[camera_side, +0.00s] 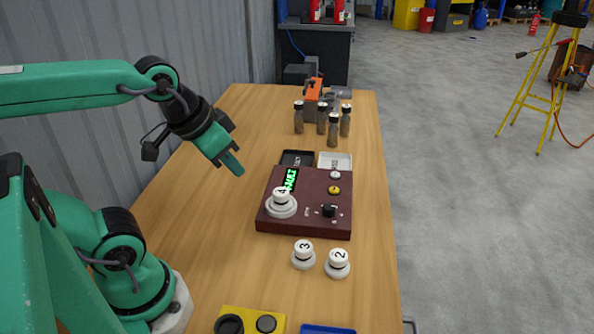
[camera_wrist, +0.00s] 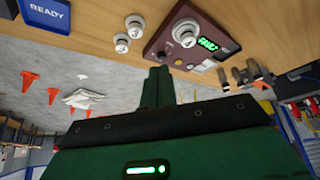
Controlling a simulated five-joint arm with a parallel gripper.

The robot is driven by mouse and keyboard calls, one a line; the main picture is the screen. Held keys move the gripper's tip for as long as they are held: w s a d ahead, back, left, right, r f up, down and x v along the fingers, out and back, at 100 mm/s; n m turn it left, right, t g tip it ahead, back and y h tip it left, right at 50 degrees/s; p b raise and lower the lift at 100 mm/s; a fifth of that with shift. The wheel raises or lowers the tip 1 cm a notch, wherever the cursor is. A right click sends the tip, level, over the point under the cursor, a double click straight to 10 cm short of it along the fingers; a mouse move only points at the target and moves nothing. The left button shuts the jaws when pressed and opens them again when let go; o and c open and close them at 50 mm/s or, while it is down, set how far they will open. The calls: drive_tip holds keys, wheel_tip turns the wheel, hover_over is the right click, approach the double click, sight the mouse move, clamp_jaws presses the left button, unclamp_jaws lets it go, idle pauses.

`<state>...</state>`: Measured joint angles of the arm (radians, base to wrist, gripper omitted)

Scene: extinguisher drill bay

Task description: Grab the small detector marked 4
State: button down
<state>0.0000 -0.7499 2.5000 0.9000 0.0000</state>
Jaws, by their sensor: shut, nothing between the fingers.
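The small detector marked 4 (camera_side: 281,203) is a white knob on a round base. It sits upright at the left of a maroon panel (camera_side: 290,230), below a lit green display. It also shows in the wrist view (camera_wrist: 186,33). My gripper (camera_side: 237,165) is shut and empty, in the air to the upper left of the panel and apart from the detector. Its closed fingertips show in the wrist view (camera_wrist: 157,72). Two similar white detectors, marked 3 (camera_side: 303,255) and 2 (camera_side: 337,264), stand on the table in front of the panel.
A black tray (camera_side: 297,153) and a white tray (camera_side: 335,161) lie behind the panel. Several small dark-topped cylinders (camera_side: 333,131) stand farther back. A yellow box (camera_side: 238,314) and a blue tray marked READY (camera_wrist: 47,8) are at the near end.

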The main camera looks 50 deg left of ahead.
drive_tip(key=c, duration=0.8)
unclamp_jaws()
drive_tip(key=shift+w, duration=0.1)
drive_tip(key=m+g, duration=0.1)
drive_tip(key=g, duration=0.4)
hover_over(279, 192)
wheel_tip(279, 192, down, 10)
drive_tip(key=shift+d+f, duration=0.1)
drive_tip(key=shift+f, duration=0.1)
drive_tip(key=shift+w+f+m+g, duration=0.1)
drive_tip(key=shift+f+m+g, duration=0.2)
